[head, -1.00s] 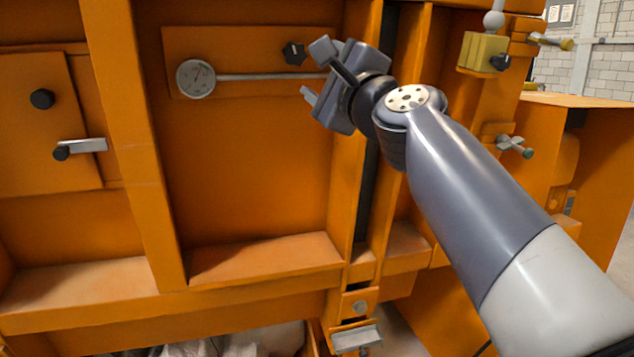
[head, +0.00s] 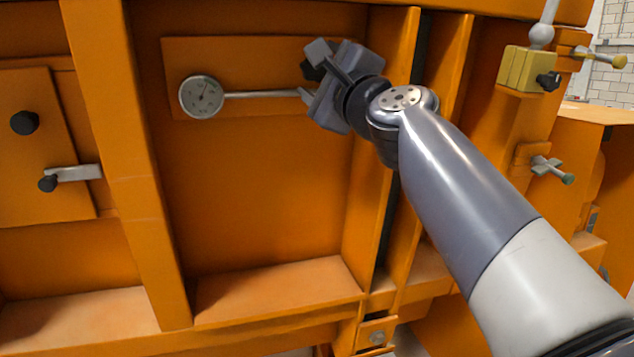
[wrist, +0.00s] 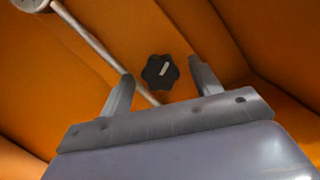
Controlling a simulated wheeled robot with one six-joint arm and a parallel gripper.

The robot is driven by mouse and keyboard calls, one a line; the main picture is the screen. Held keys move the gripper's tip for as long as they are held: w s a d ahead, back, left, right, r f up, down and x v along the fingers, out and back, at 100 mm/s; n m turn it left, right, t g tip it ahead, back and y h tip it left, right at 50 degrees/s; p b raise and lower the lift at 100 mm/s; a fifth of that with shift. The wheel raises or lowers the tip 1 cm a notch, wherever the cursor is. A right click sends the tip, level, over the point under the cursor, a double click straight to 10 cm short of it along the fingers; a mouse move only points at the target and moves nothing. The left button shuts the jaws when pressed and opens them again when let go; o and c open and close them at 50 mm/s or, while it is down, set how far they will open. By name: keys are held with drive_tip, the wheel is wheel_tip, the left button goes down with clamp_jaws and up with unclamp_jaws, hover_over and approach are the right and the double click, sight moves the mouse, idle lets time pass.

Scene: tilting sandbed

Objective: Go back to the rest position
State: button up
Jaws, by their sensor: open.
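My gripper (head: 310,72) is in front of the orange panel, at the right end of the dial gauge's rod. It is open, with its two fingers apart, and it also shows in the wrist view (wrist: 162,88). In the wrist view a black star knob (wrist: 160,72) shows between the fingers, beyond the tips, with nothing held. In the head view the knob is mostly hidden behind my gripper. The round dial gauge (head: 201,97) is on the panel to the left of my gripper.
An orange post (head: 115,150) stands left of the recess, and another upright (head: 378,190) stands on its right. A clamp lever (head: 75,173) projects at the left. A yellow block (head: 527,70) and a handled screw (head: 550,168) stick out at the right. A ledge (head: 280,290) runs below.

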drive_tip(key=n+h+p, duration=0.1)
drive_tip(key=n+p, duration=0.3)
drive_tip(key=n, duration=0.2)
drive_tip(key=n+g+h+p, duration=0.1)
drive_tip(key=n+p, duration=0.4)
drive_tip(key=n, duration=0.1)
drive_tip(key=r+n+h+p, duration=0.1)
drive_tip(key=n+p, duration=0.3)
drive_tip(key=n, duration=0.1)
drive_tip(key=shift+w+a+n+g, duration=0.1)
drive_tip(key=shift+a+n+g, duration=0.1)
drive_tip(key=shift+n+g, duration=0.2)
drive_tip(key=p, duration=0.2)
drive_tip(key=shift+f+n+p, duration=0.1)
drive_tip(key=shift+n+p, duration=0.2)
drive_tip(key=shift+f+p, duration=0.2)
drive_tip(key=shift+p, duration=0.2)
